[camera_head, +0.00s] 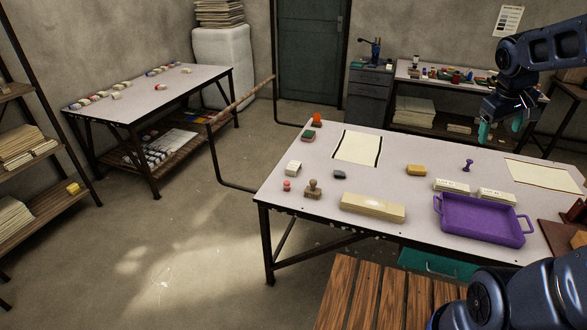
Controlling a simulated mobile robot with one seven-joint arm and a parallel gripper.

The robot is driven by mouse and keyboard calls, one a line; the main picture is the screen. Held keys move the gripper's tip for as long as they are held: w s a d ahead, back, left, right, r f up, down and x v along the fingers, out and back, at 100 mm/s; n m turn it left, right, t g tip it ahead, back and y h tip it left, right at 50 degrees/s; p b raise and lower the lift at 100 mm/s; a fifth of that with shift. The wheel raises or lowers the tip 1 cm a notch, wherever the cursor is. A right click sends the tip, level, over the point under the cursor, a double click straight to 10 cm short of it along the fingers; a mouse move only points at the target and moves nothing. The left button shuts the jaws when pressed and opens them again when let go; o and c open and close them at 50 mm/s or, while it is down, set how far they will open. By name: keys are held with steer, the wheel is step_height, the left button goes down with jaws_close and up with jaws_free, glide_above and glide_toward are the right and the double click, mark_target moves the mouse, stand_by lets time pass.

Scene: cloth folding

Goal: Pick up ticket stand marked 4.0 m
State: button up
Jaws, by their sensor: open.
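Two small pale stands with dark markings lie on the near worktable (330,202) just behind the purple tray: a left one (451,186) and a right one (497,196). They look like ticket stands, but the markings are too small to read, so I cannot tell which is marked 4.0 m. My gripper (500,128) hangs at the upper right with its teal fingertips apart. It is open and empty, in the air above the far right part of the table, and not touching either stand.
The purple tray (485,229) stands in front of the stands. A long beige block (372,207), a yellow sponge-like block (416,170), a purple stamp (467,165) and a wooden stamp (313,190) are nearby. A bordered sheet (358,148) lies at the back. The table's middle has free room.

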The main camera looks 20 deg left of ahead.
steer(key=w+a+f+n+t+h, duration=0.1)
steer(key=w+a+f+n, duration=0.1)
steer(key=w+a+n, duration=0.35)
steer(key=w+a+f+n+h, duration=0.25)
steer(key=w+a, duration=0.35)
steer(key=w, duration=0.5)
steer(key=w+a+f+n+t, duration=0.2)
steer(key=w+a+f+n, duration=0.25)
steer(key=a, duration=0.45)
steer(key=w+a+f+n+t, duration=0.25)
steer(key=w+a+f, duration=0.3)
steer(key=a, duration=0.45)
steer(key=n+t+y, duration=0.5)
steer(key=n+y, duration=0.1)
steer(key=n, duration=0.9)
glide_toward(294, 164)
steer(key=shift+s+d+r+g, duration=0.15)
steer(key=shift+s+r+g, duration=0.1)
steer(key=shift+r, duration=0.15)
steer(key=shift+f, duration=0.15)
steer(key=x, duration=1)
steer(key=shift+w+f, duration=0.1)
steer(key=shift+w, duration=0.2)
steer(key=c, duration=1)
